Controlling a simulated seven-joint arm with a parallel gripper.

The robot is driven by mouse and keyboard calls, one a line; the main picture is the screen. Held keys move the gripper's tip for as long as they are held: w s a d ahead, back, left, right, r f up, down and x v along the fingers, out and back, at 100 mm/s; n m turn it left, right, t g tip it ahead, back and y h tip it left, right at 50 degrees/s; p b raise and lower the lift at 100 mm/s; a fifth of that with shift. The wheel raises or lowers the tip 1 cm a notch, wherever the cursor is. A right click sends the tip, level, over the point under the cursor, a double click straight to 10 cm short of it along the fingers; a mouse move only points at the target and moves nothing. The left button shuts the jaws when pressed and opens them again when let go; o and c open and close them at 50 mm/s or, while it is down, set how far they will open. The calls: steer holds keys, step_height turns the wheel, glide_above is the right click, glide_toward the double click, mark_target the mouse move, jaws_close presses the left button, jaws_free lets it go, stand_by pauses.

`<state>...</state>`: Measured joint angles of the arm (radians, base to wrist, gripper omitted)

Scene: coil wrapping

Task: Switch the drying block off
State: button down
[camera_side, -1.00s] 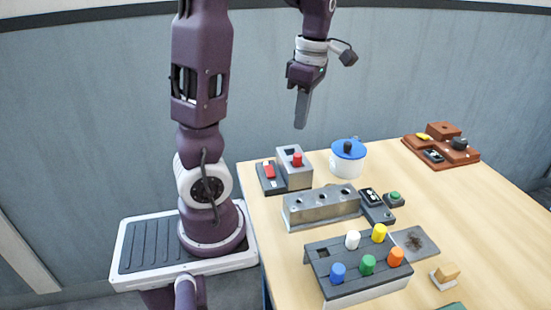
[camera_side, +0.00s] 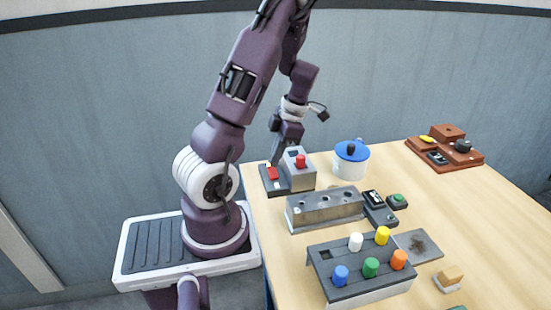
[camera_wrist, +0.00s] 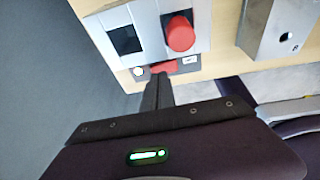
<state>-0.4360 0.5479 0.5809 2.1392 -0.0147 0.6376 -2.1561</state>
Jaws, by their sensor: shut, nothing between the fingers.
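The drying block is a grey block (camera_side: 299,178) with a red-capped piece (camera_side: 300,161) in its top, on a dark base with a red rocker switch (camera_side: 272,174). In the wrist view, the block (camera_wrist: 150,25) has an empty dark square hole beside the red cap (camera_wrist: 180,33). Its red switch (camera_wrist: 165,67) sits by a bright, lit-looking lamp (camera_wrist: 138,71). My gripper (camera_wrist: 160,80) is shut and empty, its fingertips over the switch's near edge. Whether they touch it I cannot tell.
A metal block with holes (camera_side: 325,209) lies in front of the drying block. A white pot with a blue lid (camera_side: 350,160) stands to the right. A rack with coloured caps (camera_side: 361,269) is nearer the camera. A brown tray (camera_side: 445,150) sits at the far right.

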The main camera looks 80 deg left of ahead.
steer(key=shift+a+f, duration=0.1)
steer(key=shift+f, duration=0.3)
steer(key=shift+a+f+h, duration=0.4)
steer(key=shift+f+h, duration=0.05)
steer(key=shift+h, duration=0.15)
steer(key=shift+a+f+h, duration=0.2)
steer(key=shift+a+h, duration=0.1)
steer(key=shift+h, duration=0.7)
steer(key=shift+a+f+m, duration=0.15)
steer(key=shift+m, duration=0.15)
